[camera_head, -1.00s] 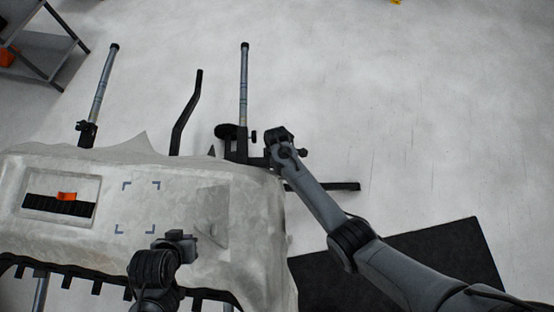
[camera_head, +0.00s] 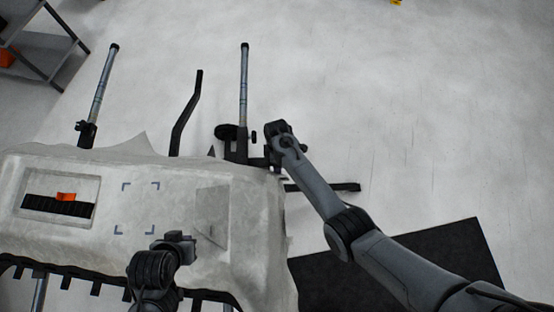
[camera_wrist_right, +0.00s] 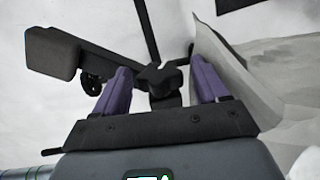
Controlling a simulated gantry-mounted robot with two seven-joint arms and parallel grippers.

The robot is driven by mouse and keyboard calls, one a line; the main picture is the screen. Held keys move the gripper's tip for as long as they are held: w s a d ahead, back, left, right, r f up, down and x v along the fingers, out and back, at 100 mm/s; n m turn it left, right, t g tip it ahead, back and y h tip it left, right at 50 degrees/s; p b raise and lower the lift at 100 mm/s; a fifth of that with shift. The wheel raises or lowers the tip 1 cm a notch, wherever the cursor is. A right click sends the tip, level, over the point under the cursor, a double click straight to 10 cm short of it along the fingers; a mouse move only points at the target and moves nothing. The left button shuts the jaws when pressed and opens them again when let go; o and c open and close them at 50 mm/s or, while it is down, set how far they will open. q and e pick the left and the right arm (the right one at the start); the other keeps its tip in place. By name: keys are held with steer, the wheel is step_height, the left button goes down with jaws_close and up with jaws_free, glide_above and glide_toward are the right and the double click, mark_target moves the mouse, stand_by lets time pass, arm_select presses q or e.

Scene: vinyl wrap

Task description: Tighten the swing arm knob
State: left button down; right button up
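A black lobed knob (camera_wrist_right: 161,78) shows in the right wrist view on a dark bracket. My right gripper (camera_wrist_right: 160,66) is open, with one purple finger on each side of the knob and visible gaps between. In the head view my right gripper (camera_head: 273,155) is at the right back corner of the wrapped fixture, beside the black stand base (camera_head: 237,152). The wrist hides part of the hardware there, and I cannot make out this knob. My left gripper (camera_head: 178,240) is over the front of the wrapped panel (camera_head: 140,190), away from the knob; its fingers are unclear.
An upright post (camera_head: 244,90) and a bent black lever (camera_head: 183,120) rise behind the panel. Another post (camera_head: 103,85) stands at left. A shelf (camera_head: 40,45) is at the upper left. A dark mat (camera_head: 445,255) lies at the right.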

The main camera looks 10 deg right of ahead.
arm_select(q)
steer(key=shift+d+r, duration=0.1)
steer(key=shift+d, duration=0.05)
arm_select(e)
steer(key=shift+r, duration=0.1)
arm_select(q)
steer(key=shift+r, duration=0.15)
arm_select(e)
steer(key=shift+r, duration=0.3)
arm_select(q)
step_height(320, 180, up, 3)
steer(key=p, duration=0.3)
arm_select(e)
steer(key=r, duration=0.5)
steer(key=w+r, duration=0.1)
steer(key=r, duration=0.2)
steer(key=shift+d+r, duration=0.1)
steer(key=shift+r, duration=0.25)
arm_select(q)
steer(key=shift+r+p, duration=0.1)
steer(key=shift+p, duration=0.25)
arm_select(e)
steer(key=shift+w+r, duration=0.1)
steer(key=shift+r, duration=0.55)
steer(key=shift+f, duration=0.1)
